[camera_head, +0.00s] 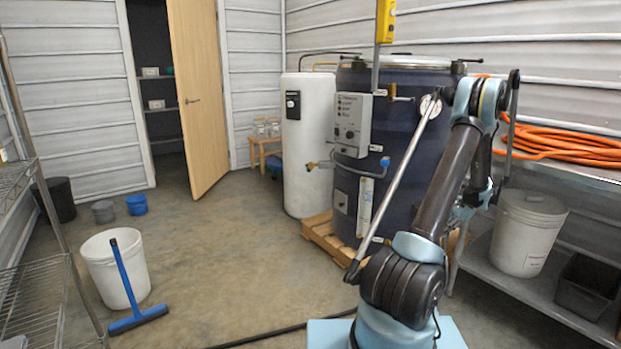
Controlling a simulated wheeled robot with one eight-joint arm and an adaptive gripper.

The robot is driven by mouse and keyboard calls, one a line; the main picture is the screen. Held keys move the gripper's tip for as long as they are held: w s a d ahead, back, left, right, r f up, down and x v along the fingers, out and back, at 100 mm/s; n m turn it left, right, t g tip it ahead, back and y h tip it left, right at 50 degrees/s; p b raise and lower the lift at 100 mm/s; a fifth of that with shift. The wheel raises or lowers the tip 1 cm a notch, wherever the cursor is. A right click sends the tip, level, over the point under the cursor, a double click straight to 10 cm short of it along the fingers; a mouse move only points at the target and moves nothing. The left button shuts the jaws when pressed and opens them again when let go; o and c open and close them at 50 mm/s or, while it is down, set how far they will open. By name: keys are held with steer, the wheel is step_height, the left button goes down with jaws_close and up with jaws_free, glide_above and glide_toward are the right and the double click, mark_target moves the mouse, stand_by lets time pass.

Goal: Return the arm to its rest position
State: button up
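My arm rises from the lower right of the head view, bends at a high elbow and folds back down behind its own dark link. My gripper's fingers cannot be made out; the far end of the arm is mostly hidden behind that link. I cannot tell whether the gripper is open or shut, or whether it holds anything. The arm stands in front of the dark blue tank (402,148). A silver rod (395,195) slants beside the arm; I cannot tell what it is attached to.
A white cylinder (306,150) stands beyond. A white bucket (116,270) and blue squeegee (135,315) are at left. The middle floor is mostly clear.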

steer(key=s+a+r+n+h, duration=0.1)
steer(key=s+a+r+n, duration=0.1)
steer(key=s+a+r, duration=0.4)
steer(key=s+a+r+n+g+h, duration=0.1)
steer(key=s+a+r+n, duration=0.15)
steer(key=a+r, duration=0.7)
steer(key=s+a+r+n+h, duration=0.1)
steer(key=s+a+r+n, duration=0.25)
steer(key=a+r, duration=0.45)
steer(key=s+a+f+n+h, duration=0.1)
steer(key=s+a+n, duration=0.2)
steer(key=s+a, duration=0.55)
steer(key=s+a+f+n+h, duration=0.1)
steer(key=s+a+f+n, duration=0.3)
steer(key=s, duration=0.8)
steer(key=s+a+f+n+h, duration=0.1)
steer(key=s+f+n, duration=0.1)
steer(key=s, duration=0.5)
steer(key=shift+s+f+t, duration=0.15)
steer(key=shift+f+t, duration=0.15)
steer(key=shift+t, duration=0.1)
